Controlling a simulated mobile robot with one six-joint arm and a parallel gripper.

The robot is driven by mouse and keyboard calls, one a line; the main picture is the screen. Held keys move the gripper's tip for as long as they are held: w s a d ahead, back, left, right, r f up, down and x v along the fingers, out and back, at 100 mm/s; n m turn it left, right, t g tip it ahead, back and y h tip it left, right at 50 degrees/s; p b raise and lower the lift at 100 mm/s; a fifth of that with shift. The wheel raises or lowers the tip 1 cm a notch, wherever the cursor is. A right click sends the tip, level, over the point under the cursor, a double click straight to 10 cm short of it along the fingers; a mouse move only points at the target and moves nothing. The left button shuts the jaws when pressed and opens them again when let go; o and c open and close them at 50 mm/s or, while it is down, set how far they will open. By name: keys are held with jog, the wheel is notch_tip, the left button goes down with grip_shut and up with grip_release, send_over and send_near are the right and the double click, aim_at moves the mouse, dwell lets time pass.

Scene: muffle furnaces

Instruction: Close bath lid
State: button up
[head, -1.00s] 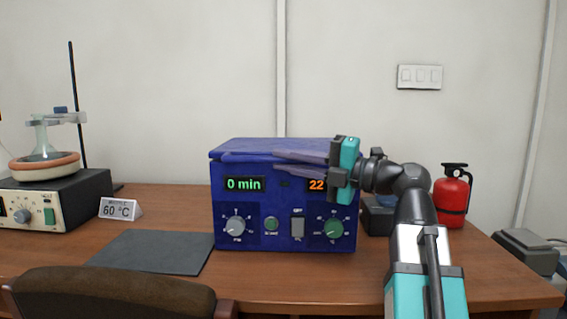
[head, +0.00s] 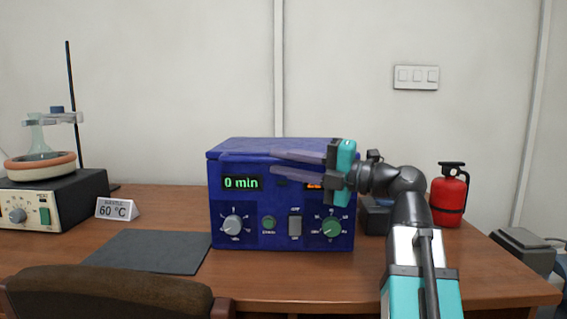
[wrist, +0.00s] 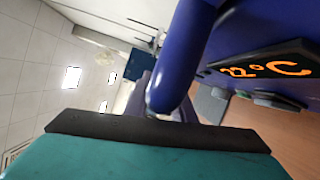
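The bath (head: 225,205) is a blue box with a green "0 min" display, an orange display and knobs, at the middle of the desk in the head view. Its blue lid (head: 250,145) lies about flat on top; whether it is fully seated I cannot tell. My gripper (head: 272,161) is in front of the bath's upper right, its two fingers pointing left, one above the other, with a gap between them. It holds nothing that I can see. In the wrist view a rounded blue edge of the bath (wrist: 185,60) is close to the gripper; contact is unclear.
A dark mat (head: 150,251) lies front left of the bath, beside a "60 °C" sign (head: 117,209). A heating unit (head: 75,198) with a flask stands at far left. A red extinguisher (head: 448,195) stands behind my arm. A chair back (head: 110,292) is in front.

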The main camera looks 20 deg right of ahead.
jog(key=shift+d, duration=0.1)
jog(key=p+v, duration=0.3)
jog(key=v, duration=1)
jog(key=shift+s+d+p, duration=0.2)
jog(key=shift+s+p, duration=0.1)
jog(key=shift+r, duration=0.1)
jog(key=shift+s, duration=0.1)
dwell(0.5)
